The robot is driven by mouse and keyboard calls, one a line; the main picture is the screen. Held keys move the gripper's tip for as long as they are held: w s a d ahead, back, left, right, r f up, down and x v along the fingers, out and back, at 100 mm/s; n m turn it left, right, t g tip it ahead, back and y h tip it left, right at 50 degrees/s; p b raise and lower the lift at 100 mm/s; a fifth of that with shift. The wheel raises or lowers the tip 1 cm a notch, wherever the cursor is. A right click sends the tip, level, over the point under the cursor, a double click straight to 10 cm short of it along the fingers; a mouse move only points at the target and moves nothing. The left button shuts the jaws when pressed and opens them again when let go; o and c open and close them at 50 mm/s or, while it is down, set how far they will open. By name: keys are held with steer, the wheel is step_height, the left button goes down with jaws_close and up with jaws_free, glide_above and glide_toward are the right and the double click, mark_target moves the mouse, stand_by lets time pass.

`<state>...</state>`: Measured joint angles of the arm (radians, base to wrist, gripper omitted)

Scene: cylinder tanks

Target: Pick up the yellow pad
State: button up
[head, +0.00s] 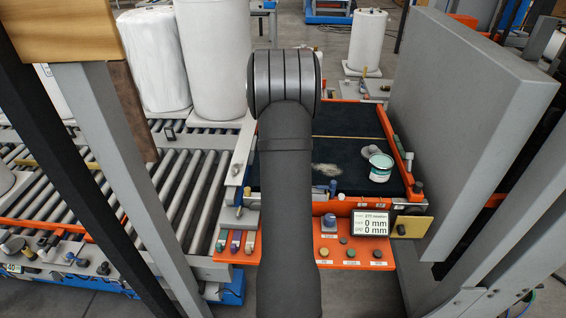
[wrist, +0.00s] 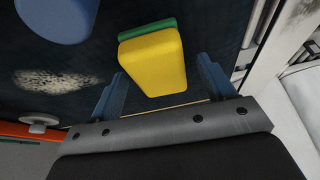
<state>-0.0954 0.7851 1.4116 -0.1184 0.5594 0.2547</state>
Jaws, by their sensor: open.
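The yellow pad (wrist: 152,68) shows in the wrist view, a rounded yellow block with a green layer (wrist: 146,32) along its far edge. It is over the dark mat, and I cannot tell whether it touches it. My gripper (wrist: 161,66) is open, with one blue finger to the left of the pad and one to the right. I cannot tell how far above the pad the fingers are. In the head view my arm hides the gripper and the pad.
The dark mat (head: 350,155) bears a pale powdery patch (head: 326,170) and a white tub (head: 381,168) with teal contents. A rounded blue thing (wrist: 59,15) shows at the wrist view's upper left. A large grey panel (head: 470,110) stands at right; rollers (head: 185,195) lie at left.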

steer(key=shift+w+f, duration=0.1)
steer(key=shift+f, duration=0.15)
steer(key=c, duration=1)
steer(key=shift+c, duration=0.2)
steer(key=shift+r, duration=0.55)
step_height(320, 180, up, 3)
steer(key=shift+f, duration=0.2)
steer(key=s+d+r, duration=0.5)
steer(key=d+r, duration=0.2)
steer(key=d, duration=0.3)
steer(key=shift+s+d+r, duration=0.15)
steer(key=shift+d, duration=0.1)
